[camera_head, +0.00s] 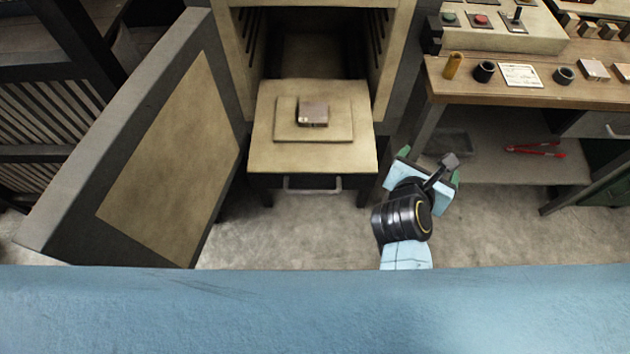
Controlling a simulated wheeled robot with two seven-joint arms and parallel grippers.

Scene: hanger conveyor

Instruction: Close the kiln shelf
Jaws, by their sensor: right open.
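The kiln (245,30) stands at the top centre with its door (160,155) swung wide open to the left. The beige kiln shelf (262,155) is pulled out toward me, with a metal handle (312,190) on its front. A small dark brown block (313,113) sits on a square plate (285,128) on the shelf. My right gripper (425,172) is to the right of the shelf front, apart from the handle, and is open and empty as far as I can see. My left gripper is not in view.
A wooden workbench (500,92) at the right holds small cups, a card and a control box (500,38) with buttons. Red-handled tongs (537,149) lie on its lower shelf. A slatted dark rack (40,130) stands at the left. The floor (290,240) before the kiln is clear.

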